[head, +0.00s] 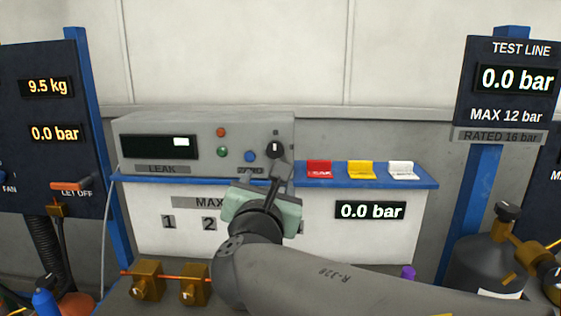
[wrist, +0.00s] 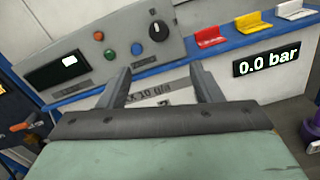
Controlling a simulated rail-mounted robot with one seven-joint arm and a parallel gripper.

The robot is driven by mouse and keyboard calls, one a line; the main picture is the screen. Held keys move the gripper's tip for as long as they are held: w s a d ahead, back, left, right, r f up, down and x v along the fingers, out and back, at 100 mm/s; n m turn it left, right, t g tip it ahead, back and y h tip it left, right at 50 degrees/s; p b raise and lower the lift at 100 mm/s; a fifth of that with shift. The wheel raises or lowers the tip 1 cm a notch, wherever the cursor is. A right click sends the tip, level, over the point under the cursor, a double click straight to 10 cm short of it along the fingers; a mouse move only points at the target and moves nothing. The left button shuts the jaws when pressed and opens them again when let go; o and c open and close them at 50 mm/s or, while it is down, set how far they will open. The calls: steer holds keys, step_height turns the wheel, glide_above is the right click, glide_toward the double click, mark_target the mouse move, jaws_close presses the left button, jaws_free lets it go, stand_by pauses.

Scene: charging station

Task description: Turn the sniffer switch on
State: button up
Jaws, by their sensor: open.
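The sniffer unit is a grey box (head: 205,127) marked LEAK on the blue-edged shelf. Its black rotary switch (head: 274,149) with a pale pointer mark is at the right of the front panel, and it shows in the wrist view (wrist: 158,31) at upper middle. A label beside the switch is too small to read. My gripper (head: 281,174) is open and empty, just below and in front of the switch. In the wrist view its two fingers (wrist: 163,80) are spread apart, with the switch beyond and above them, not between them.
Red (head: 221,132), green (head: 222,152) and blue (head: 250,156) buttons are left of the switch. Red (head: 319,169), yellow (head: 361,170) and white (head: 401,170) tags stand on the shelf to the right. Brass valves (head: 147,281) and a dark cylinder (head: 484,265) are lower down.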

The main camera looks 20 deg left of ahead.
mark_target(275, 151)
steer(key=p+x, duration=0.2)
steer(key=x, duration=1.5)
steer(key=shift+r+p, duration=0.15)
steer(key=shift+p, duration=0.15)
steer(key=c, duration=1)
